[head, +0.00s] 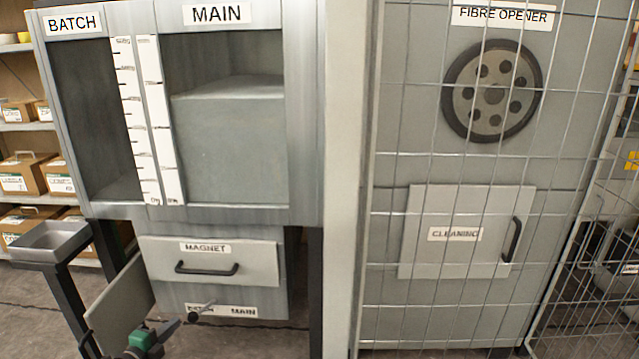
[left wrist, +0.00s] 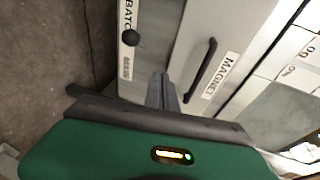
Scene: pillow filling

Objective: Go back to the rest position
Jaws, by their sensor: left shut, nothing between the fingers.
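My left gripper (head: 168,332) is low in the head view, in front of the cabinet and below the magnet drawer (head: 165,258). Its fingers are shut and empty. My right gripper is not in view.
A grey tray on a post (head: 48,240) and a grey panel (head: 120,303) stand at the left. The MAIN chamber (head: 230,140) holds a grey block of filling. A wire mesh fence (head: 400,130) covers the fibre opener on the right. Shelves with boxes (head: 22,172) are at the far left.

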